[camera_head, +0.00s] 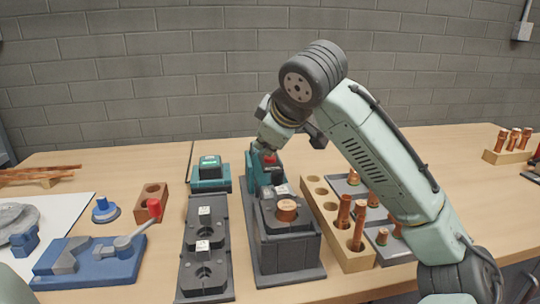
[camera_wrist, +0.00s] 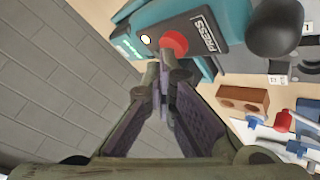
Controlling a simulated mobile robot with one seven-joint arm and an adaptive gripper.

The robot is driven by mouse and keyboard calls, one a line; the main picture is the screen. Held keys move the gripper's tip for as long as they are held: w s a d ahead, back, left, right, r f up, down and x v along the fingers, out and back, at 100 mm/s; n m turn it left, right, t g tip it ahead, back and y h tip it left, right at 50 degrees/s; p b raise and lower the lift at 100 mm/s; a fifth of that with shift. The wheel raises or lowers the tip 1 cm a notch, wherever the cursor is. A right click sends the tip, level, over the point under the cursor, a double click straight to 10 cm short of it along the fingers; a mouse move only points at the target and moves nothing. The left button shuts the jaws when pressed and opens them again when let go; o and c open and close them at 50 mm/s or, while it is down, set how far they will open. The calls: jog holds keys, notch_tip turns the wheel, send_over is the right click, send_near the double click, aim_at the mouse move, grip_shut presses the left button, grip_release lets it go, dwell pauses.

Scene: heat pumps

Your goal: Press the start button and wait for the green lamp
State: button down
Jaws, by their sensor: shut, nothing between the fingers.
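A teal press unit (camera_head: 264,174) stands at the back of a dark grey fixture on the bench. Its red button (camera_wrist: 174,42) sits on a dark panel beside the word PRESS; it also shows in the head view (camera_head: 270,158). A small white round spot (camera_wrist: 146,40), perhaps a lamp, lies left of the button and does not look green. A pale green strip (camera_wrist: 129,49) is further left. My gripper (camera_wrist: 166,68) is shut and empty, its fingertips at the button's lower edge in the wrist view. I cannot tell whether they touch it. In the head view my arm hides most of the fingers.
A copper piece (camera_head: 287,210) sits in the dark block below the press. A wooden rack (camera_head: 352,258) with copper tubes stands to its right. A second dark fixture (camera_head: 204,266) and a blue clamp with a red handle (camera_head: 154,208) are to the left.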

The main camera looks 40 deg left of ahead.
aim_at(267, 158)
jog(key=shift+r+p, duration=0.55)
jog(key=shift+r, duration=0.15)
notch_tip(267, 158, up, 5)
jog(key=p, duration=0.4)
jog(key=shift+p, duration=0.4)
